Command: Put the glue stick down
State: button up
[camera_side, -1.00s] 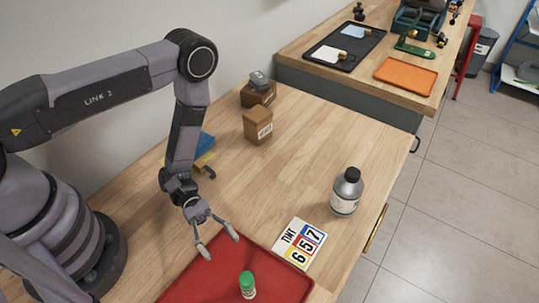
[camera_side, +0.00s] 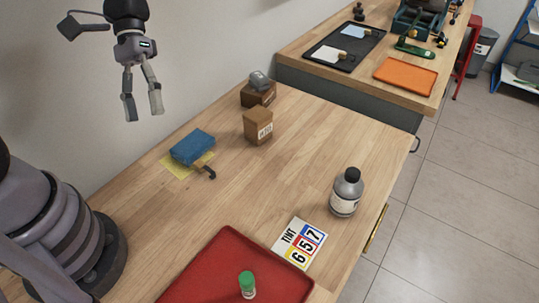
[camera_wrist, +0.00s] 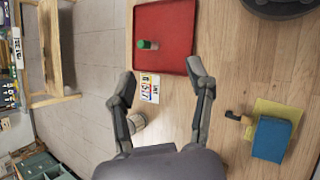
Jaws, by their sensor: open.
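The glue stick (camera_side: 247,284), a small white tube with a green cap, stands upright on the red tray (camera_side: 205,276) at the front of the bench. In the wrist view the glue stick (camera_wrist: 147,44) shows on the red tray (camera_wrist: 172,22), beyond my fingertips. My gripper (camera_side: 143,115) is open and empty, raised high above the back left of the bench, well apart from the glue stick. In the wrist view my gripper's two fingers (camera_wrist: 161,75) are spread with nothing between them.
A number card (camera_side: 301,243) lies beside the tray, and a grey bottle (camera_side: 346,192) stands near the right edge. Cardboard boxes (camera_side: 258,127) stand at the back. A blue block (camera_side: 192,147) rests on a yellow sheet by a dark-handled item. The bench middle is clear.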

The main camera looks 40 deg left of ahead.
jog(key=s+a+r+m+t+y, duration=0.2)
jog(key=s+a+r+t+y, duration=0.4)
jog(key=a+r+t, duration=0.5)
jog(key=shift+s+r, duration=0.15)
jog(key=shift+r, duration=0.2)
